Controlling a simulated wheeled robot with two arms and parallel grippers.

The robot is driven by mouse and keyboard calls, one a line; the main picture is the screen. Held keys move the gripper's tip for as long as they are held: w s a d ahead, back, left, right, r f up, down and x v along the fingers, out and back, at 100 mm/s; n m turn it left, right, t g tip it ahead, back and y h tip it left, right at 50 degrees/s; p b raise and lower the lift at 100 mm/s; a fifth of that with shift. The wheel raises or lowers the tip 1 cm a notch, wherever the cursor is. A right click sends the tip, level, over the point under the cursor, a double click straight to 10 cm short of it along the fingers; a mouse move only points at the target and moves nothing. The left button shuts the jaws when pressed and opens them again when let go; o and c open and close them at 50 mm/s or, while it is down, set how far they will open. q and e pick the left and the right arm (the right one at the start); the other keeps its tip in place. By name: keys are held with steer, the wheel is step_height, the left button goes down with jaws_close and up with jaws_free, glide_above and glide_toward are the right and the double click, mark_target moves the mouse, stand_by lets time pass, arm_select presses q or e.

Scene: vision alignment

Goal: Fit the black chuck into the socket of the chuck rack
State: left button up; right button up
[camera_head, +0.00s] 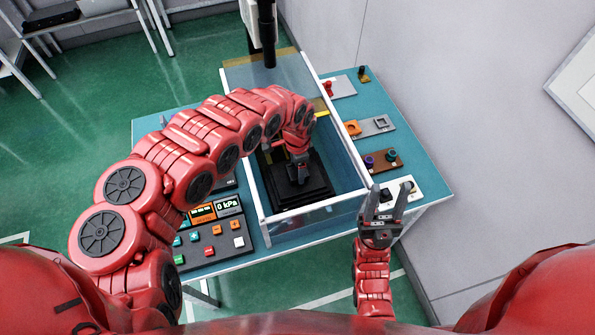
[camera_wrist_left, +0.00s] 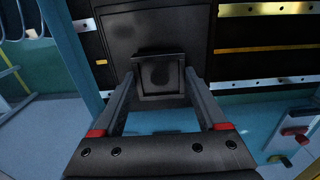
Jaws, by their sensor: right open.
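My left gripper (camera_head: 298,172) reaches down into a clear-walled enclosure, over a black stepped stage (camera_head: 318,188). In the left wrist view its two fingers (camera_wrist_left: 160,82) press against the sides of a small black square block, which looks like the black chuck (camera_wrist_left: 160,76). I cannot tell whether the block touches the stage. A grey plate, which looks like the chuck rack (camera_head: 365,128), lies right of the enclosure. It carries an orange square piece (camera_head: 353,128) and a dark square outline (camera_head: 381,121), perhaps the socket. My right gripper (camera_head: 383,195) is open and empty near the table's front right.
The enclosure's glass walls (camera_head: 345,155) surround my left gripper. A control panel (camera_head: 213,238) stands at the front left.

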arm_select(q)
steer(key=c, duration=0.7)
